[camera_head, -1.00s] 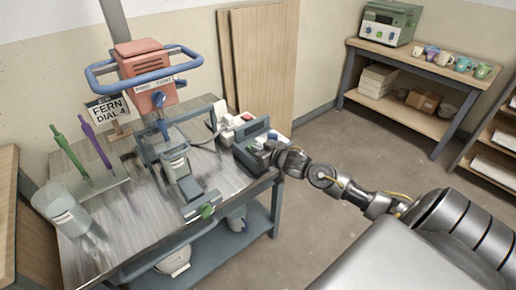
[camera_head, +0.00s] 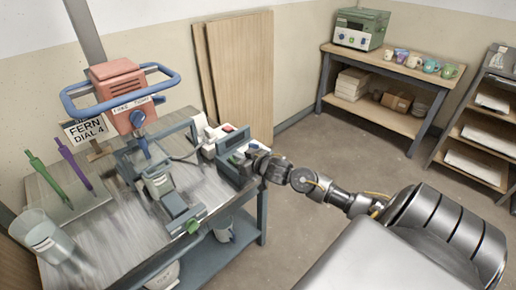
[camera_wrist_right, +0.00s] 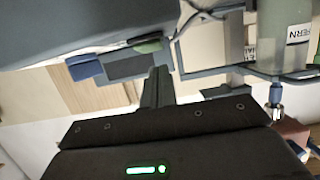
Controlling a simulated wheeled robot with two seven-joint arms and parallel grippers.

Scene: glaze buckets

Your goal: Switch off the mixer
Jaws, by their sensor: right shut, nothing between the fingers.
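The mixer (camera_head: 120,88) has a red-orange motor housing and a blue loop handle, and stands over the bench at the left in the head view. A grey-blue control box (camera_head: 232,141) sits at the bench's right edge. My right gripper (camera_head: 247,157) is at this box's near side; its fingers are shut and empty. In the right wrist view, the shut fingers (camera_wrist_right: 157,85) point toward a grey box face with a green button (camera_wrist_right: 148,45) and a blue part (camera_wrist_right: 86,67). I cannot tell whether the fingers touch it. My left gripper is not in view.
The bench (camera_head: 100,232) also holds a clear bucket (camera_head: 46,236), green and purple paddles and a sign (camera_head: 86,130) reading "FERN DIAL 4". A shelf bench (camera_head: 400,68) with mugs stands at the back right. Open floor lies between.

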